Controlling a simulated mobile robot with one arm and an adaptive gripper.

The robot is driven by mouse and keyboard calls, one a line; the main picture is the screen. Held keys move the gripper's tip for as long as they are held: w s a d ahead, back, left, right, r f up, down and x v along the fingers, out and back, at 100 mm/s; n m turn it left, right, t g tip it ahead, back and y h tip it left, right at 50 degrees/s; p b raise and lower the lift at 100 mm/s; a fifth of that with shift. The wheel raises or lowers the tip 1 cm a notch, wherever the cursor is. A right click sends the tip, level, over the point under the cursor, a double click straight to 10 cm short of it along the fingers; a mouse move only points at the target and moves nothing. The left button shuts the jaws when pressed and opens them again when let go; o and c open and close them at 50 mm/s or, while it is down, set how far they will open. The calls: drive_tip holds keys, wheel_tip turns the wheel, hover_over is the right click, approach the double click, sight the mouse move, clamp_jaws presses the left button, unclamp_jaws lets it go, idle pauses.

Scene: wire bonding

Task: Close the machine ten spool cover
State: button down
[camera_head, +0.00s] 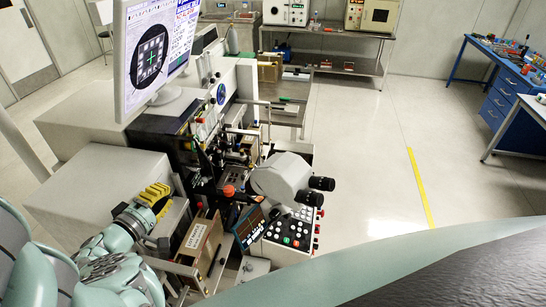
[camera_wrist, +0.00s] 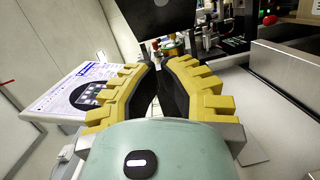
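My gripper (camera_head: 155,193) has yellow ridged fingers and is at the left of the bonding machine, beside the light grey housing. In the wrist view, its fingertips (camera_wrist: 160,65) come together with at most a narrow dark slit between them, and I see nothing held there. A dark flat panel (camera_wrist: 155,15) with a small pale round mark lies beyond the fingertips at the top of the wrist view. It looks like the spool cover, but I cannot be sure, and its hinge is not clear. The gripper looks apart from it.
A monitor (camera_head: 160,45) stands on top of the machine and also shows at the left of the wrist view (camera_wrist: 80,92). The microscope (camera_head: 285,178) and button panel (camera_head: 292,235) are at the machine's front. The floor to the right is clear.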

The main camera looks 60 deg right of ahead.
drive_tip(key=s+d+f, duration=0.1)
drive_tip(key=d, duration=0.7)
